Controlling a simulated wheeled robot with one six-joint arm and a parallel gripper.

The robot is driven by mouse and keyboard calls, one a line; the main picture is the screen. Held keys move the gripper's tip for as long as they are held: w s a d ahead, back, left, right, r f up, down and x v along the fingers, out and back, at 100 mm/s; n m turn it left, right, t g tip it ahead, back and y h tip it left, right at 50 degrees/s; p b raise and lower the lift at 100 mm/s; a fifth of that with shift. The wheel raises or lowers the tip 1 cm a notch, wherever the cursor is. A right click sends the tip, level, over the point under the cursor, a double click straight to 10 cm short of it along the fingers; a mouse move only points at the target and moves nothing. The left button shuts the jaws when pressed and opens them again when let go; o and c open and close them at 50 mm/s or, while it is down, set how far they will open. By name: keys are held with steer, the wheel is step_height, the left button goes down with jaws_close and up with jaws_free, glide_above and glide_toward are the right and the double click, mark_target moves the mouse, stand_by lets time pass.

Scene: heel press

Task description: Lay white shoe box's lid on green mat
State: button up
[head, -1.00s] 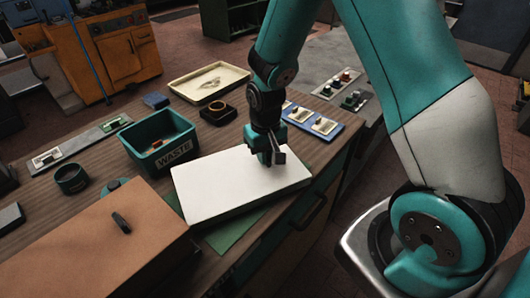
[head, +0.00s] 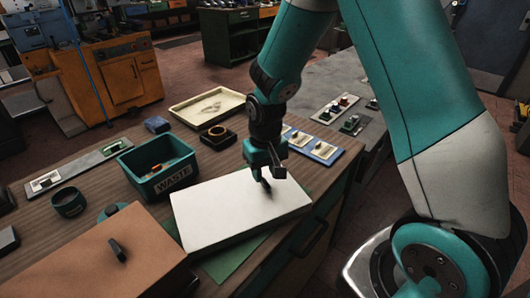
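A flat white slab (head: 230,212), which looks like the white shoe box's lid, lies over the green mat (head: 237,257). My gripper (head: 266,182) points down at the slab's back right part. A dark upright piece shows at its tip against the white top; I cannot tell whether it is a finger or a handle. The finger gap is hidden, so a hold on the slab does not show. No separate open white box is seen.
A brown box (head: 75,262) with a dark handle stands at the front left. A green waste bin (head: 157,168) stands behind the slab. A cream tray (head: 205,108), a dark ring-shaped holder (head: 217,137) and a blue switch panel (head: 313,147) are further back.

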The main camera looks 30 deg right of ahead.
step_height(320, 180, up, 8)
steer(key=b, duration=0.1)
steer(key=s+a+r+n+y, duration=0.2)
steer(key=s+a+r+n, duration=0.2)
steer(key=s, duration=0.6)
steer(key=s+a+r+n+y, duration=0.2)
steer(key=s+a+r+n, duration=0.2)
steer(key=s+a+r, duration=0.2)
steer(key=s+a, duration=0.2)
steer(key=s, duration=0.2)
steer(key=shift+a, duration=0.25)
steer(key=shift+r, duration=0.1)
